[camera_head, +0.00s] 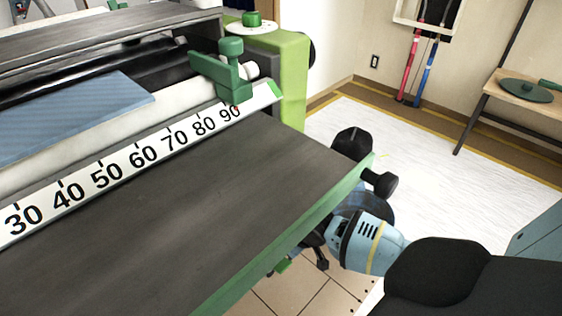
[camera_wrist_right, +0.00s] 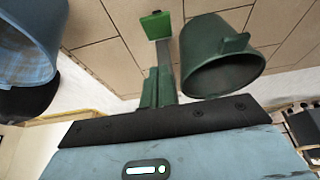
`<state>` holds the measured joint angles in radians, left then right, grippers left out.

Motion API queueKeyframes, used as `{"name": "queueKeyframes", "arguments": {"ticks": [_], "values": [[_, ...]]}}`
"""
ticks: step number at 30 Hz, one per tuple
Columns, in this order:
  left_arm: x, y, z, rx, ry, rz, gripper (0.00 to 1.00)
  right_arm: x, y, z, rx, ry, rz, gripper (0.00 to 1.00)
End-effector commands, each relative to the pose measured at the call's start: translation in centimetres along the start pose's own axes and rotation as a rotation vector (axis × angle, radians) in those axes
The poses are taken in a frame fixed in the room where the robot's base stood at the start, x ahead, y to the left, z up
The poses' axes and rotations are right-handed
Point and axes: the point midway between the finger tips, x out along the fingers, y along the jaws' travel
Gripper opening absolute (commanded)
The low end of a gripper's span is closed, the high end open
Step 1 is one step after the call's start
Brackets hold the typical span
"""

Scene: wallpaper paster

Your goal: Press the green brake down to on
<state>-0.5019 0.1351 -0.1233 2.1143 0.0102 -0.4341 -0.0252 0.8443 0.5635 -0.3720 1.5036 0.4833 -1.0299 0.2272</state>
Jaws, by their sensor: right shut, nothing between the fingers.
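In the right wrist view, a small bright green pad (camera_wrist_right: 155,25) sits at the end of a narrow grey bar, above the tiled floor. It looks like the green brake. A small green piece (camera_head: 282,265) also shows under the table edge in the head view. My right gripper (camera_wrist_right: 161,88) is shut and empty, with its fingers pointing toward the pad. The pad appears beyond the fingertips; I cannot tell whether they touch the bar. In the head view my right wrist is low beside the table and its fingers are not clear. My left gripper is not in view.
A dark green hollow cylinder (camera_wrist_right: 215,60) is close to the right of the fingers. The paster's grey table (camera_head: 190,210) has a green edge and a numbered scale (camera_head: 130,165). A green handle (camera_head: 225,70) stands at the scale's end. White floor covering (camera_head: 420,150) lies clear beyond.

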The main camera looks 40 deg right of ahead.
Motion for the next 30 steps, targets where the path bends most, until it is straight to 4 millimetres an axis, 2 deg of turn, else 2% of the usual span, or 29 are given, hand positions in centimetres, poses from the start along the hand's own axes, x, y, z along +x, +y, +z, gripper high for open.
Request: {"name": "queueKeyframes", "arguments": {"ticks": [14, 20, 30], "values": [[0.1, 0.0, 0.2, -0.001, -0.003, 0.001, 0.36, 0.5, 0.2, -0.3, 0.002, 0.0, 0.002, 0.0], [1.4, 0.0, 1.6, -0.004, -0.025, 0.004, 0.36, 3.2, 0.1, -0.1, 0.002, -0.003, 0.002, 0.0], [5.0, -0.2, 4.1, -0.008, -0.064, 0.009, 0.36, 9.5, 0.2, 0.0, 0.003, -0.003, 0.002, 0.0]]}}
